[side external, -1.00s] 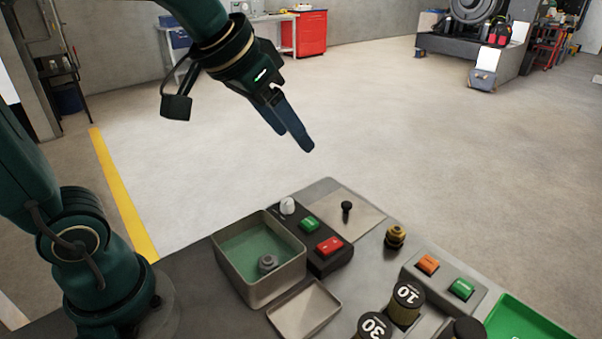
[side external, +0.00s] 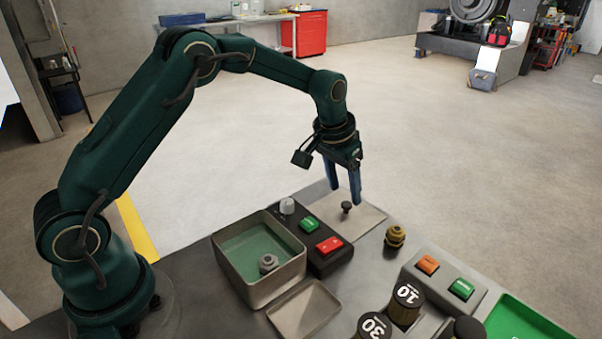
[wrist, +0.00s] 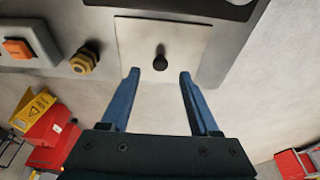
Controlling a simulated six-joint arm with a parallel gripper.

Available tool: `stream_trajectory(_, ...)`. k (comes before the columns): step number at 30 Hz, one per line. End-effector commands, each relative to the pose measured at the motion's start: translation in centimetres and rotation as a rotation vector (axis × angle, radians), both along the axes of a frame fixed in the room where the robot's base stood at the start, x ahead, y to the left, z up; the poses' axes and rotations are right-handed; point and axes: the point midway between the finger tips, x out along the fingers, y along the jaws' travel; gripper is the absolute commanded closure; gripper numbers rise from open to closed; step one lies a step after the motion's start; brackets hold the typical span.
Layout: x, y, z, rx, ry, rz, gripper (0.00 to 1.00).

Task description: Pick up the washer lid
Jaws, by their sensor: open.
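The washer lid (side external: 366,219) appears to be the flat pale square plate with a black knob (side external: 347,207) standing at its middle. It lies flat at the back of the bench. It also shows in the wrist view (wrist: 136,42), with the knob (wrist: 160,61) just beyond and between the fingertips. My gripper (side external: 344,194) is open and empty, pointing down above the plate. In the wrist view, its two blue fingers (wrist: 159,73) are spread and nothing is between them. I cannot tell the exact height of the fingertips over the plate.
An open box (side external: 285,284) with green liquid and a grey fitting (side external: 268,263) stands left of the plate. Between them is a dark panel with a green button (side external: 309,224) and a red button (side external: 329,245). A brass fitting (side external: 395,236) stands to the right.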

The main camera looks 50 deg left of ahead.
Motion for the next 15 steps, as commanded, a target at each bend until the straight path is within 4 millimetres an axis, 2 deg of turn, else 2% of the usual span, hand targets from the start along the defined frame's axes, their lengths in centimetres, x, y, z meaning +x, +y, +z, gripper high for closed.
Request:
stream_trajectory(3,0.3,0.0,-1.7,0.0,0.004,0.0,0.38)
stream_trajectory(7,0.7,0.0,-3.0,-0.001,0.002,0.0,0.38)
stream_trajectory(15,1.0,0.0,-3.8,-0.001,-0.001,-0.001,0.38)
